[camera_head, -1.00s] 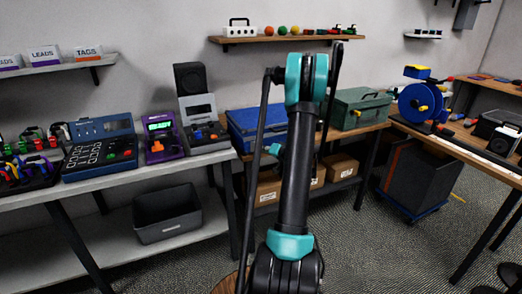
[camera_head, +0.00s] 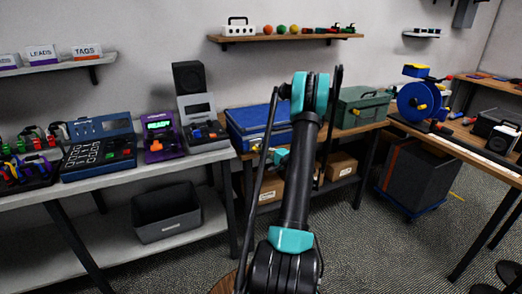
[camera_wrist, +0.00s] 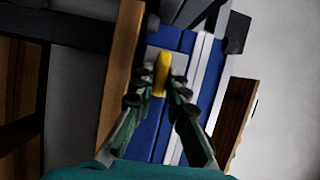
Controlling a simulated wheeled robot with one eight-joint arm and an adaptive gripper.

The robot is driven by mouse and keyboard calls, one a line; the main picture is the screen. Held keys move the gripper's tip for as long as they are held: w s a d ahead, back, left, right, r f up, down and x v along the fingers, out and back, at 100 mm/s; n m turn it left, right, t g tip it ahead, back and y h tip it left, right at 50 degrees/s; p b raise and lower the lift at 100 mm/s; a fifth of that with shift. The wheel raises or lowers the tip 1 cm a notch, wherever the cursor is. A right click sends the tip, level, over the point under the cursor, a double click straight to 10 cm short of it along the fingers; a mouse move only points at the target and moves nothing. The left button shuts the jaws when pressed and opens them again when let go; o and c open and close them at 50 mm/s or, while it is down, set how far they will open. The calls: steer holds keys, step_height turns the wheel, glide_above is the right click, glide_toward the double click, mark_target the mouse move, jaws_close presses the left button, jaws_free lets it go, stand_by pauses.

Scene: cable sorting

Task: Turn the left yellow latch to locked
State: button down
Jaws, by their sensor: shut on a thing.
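A blue case (camera_head: 238,126) sits on the wooden bench behind my arm in the head view. In the wrist view, the yellow latch (camera_wrist: 162,70) stands out from a grey plate on the blue case (camera_wrist: 199,70). My gripper (camera_wrist: 161,88) has one finger on each side of the latch and is shut on it. The latch's base is partly hidden by the fingers. My arm covers part of the case in the head view, and the second latch cannot be made out.
A green toolbox (camera_head: 362,107) stands right of the case. A purple device (camera_head: 161,137) and grey unit are on the left bench. Cardboard boxes (camera_head: 341,168) are on the shelf below. A wooden bench edge (camera_wrist: 122,65) runs close beside the case in the wrist view.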

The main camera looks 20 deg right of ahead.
steer(key=shift+m, duration=0.3)
steer(key=c, duration=1.5)
jaws_free()
steer(key=shift+d, duration=0.1)
steer(key=shift+c, duration=0.2)
